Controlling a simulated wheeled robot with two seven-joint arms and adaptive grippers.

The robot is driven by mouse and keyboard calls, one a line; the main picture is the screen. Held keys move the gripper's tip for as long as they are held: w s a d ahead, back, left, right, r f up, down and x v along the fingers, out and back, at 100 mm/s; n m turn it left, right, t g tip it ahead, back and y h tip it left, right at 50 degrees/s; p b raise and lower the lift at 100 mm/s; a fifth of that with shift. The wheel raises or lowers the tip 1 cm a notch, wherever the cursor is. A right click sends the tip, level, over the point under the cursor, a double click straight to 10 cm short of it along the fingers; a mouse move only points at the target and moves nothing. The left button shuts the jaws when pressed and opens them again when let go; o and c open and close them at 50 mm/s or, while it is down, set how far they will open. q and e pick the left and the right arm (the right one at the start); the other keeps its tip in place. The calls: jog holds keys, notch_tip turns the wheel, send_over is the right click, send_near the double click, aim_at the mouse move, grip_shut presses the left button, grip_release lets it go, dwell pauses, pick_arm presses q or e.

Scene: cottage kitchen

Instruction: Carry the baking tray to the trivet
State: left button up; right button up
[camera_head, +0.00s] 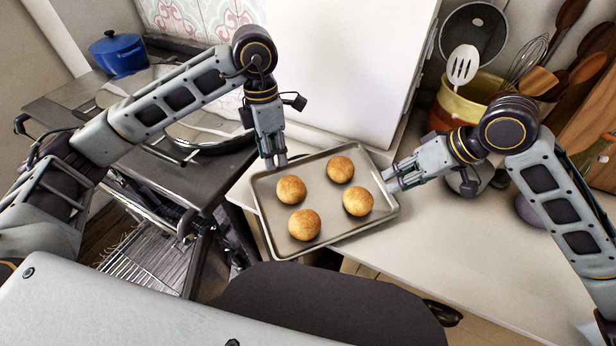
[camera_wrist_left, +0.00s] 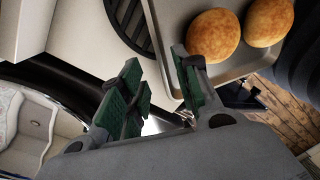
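The grey baking tray (camera_head: 330,234) bears several round brown rolls (camera_head: 304,224) and sits at the left end of the pale counter, its near left part past the edge. My left gripper (camera_head: 275,160) is at its far left rim. In the left wrist view its green-padded fingers (camera_wrist_left: 158,92) stand apart, the right one by the tray rim (camera_wrist_left: 160,45). I see no firm grip there. My right gripper (camera_head: 388,180) is at the right rim; its finger gap is too small to judge. A dark slatted round thing (camera_wrist_left: 128,22), probably the trivet, lies beside the tray in the wrist view.
The stove (camera_head: 180,175) with a blue pot (camera_head: 118,52) is at the left, with a gap before the counter. A yellow utensil crock (camera_head: 460,98) stands behind my right gripper. A white board (camera_head: 350,70) stands at the back. The counter (camera_head: 480,250) is clear at front right.

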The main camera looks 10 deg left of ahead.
pick_arm(q)
notch_tip(320, 180, up, 10)
jog(key=shift+w+a+r, duration=0.25)
jog(key=shift+w+a, duration=0.05)
jog(key=shift+w, duration=0.1)
dwell(0.5)
pick_arm(e)
jog(key=shift+d+r, duration=0.1)
dwell(0.4)
jog(key=v, duration=1.1)
jog(key=shift+r, duration=0.35)
jog(key=shift+d, duration=0.15)
